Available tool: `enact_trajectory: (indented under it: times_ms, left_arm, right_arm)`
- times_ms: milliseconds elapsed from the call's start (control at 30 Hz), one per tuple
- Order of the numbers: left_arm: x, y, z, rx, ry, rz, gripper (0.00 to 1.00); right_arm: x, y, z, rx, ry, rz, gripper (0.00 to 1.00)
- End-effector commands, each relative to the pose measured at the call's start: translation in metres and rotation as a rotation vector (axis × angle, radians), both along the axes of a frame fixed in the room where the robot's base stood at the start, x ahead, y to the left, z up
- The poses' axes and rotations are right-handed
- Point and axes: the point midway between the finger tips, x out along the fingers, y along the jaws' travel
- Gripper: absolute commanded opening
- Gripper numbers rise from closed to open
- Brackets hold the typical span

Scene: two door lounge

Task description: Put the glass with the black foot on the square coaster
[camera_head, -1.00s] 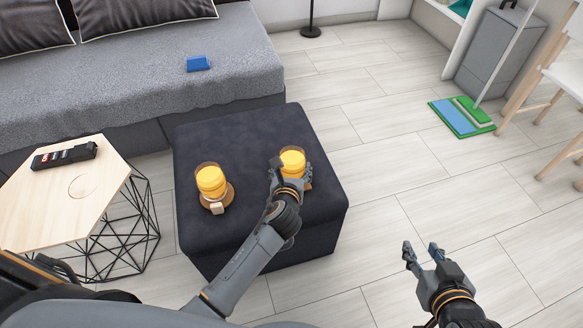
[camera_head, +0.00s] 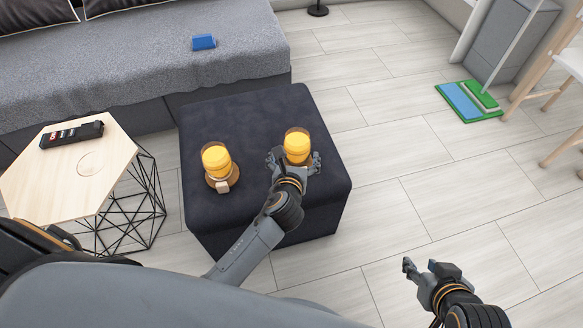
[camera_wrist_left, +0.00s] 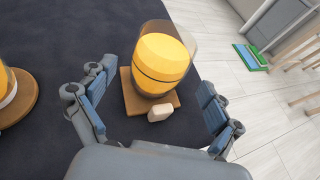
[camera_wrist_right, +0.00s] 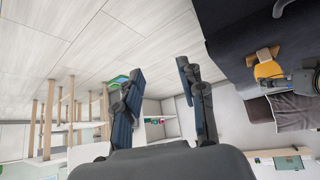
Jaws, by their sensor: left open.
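A glass (camera_head: 298,146) of orange-yellow stuff stands upright on the square wooden coaster (camera_wrist_left: 163,104) on the dark ottoman. The left wrist view shows this glass (camera_wrist_left: 162,64) with a thin dark line around its lower part; its foot is hard to make out. A second such glass (camera_head: 216,159) stands on a round wooden coaster (camera_head: 221,188) to the left; the left wrist view shows a pale band low on it. My left gripper (camera_head: 294,159) is open, its fingers on either side of the glass on the square coaster, with visible gaps. My right gripper (camera_head: 421,265) is open and empty over the floor.
The ottoman (camera_head: 245,107) has free room behind the glasses. A grey sofa (camera_head: 120,65) lies behind with a blue item (camera_head: 203,42).

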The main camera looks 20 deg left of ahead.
Motion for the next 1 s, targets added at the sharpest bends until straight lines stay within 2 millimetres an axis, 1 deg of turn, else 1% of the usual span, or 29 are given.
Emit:
enact_trajectory:
  times_ms: [33,167,333,400,500,700,800,867,967,1000]
  left_arm:
    - [-0.008,-0.001,0.004,0.0,0.002,-0.001,0.91]
    - [-0.023,-0.004,0.011,0.001,0.002,0.0,0.91]
    - [-0.05,-0.01,0.023,0.0,0.001,0.0,0.91]
    - [-0.06,-0.012,0.026,-0.001,0.003,0.0,0.91]
    - [-0.069,-0.013,0.03,0.001,0.001,0.001,0.91]
    - [-0.076,-0.015,0.032,0.0,0.0,0.001,0.91]
    - [-0.077,-0.012,0.032,-0.026,0.002,0.018,0.91]
    - [-0.081,-0.007,0.03,-0.084,0.009,0.058,0.91]
    - [-0.092,0.01,0.026,-0.283,0.024,0.192,0.91]
    - [-0.1,0.018,0.024,-0.393,0.031,0.269,0.91]
  right_arm:
    - [-0.01,-0.004,-0.002,-0.012,0.05,-0.004,0.4]
    - [-0.037,-0.012,-0.011,-0.039,0.183,-0.016,0.4]
    - [-0.069,-0.022,-0.015,-0.07,0.331,-0.028,0.4]
    - [-0.07,-0.022,-0.013,-0.07,0.335,-0.028,0.4]
    - [-0.07,-0.022,-0.01,-0.07,0.333,-0.028,0.4]
    - [-0.069,-0.022,-0.01,-0.07,0.332,-0.028,0.4]
    - [-0.069,-0.022,-0.01,-0.07,0.331,-0.028,0.4]
    - [-0.069,-0.022,-0.01,-0.07,0.331,-0.028,0.4]
    - [-0.069,-0.022,-0.01,-0.07,0.331,-0.028,0.4]
    - [-0.069,-0.022,-0.01,-0.07,0.331,-0.028,0.4]
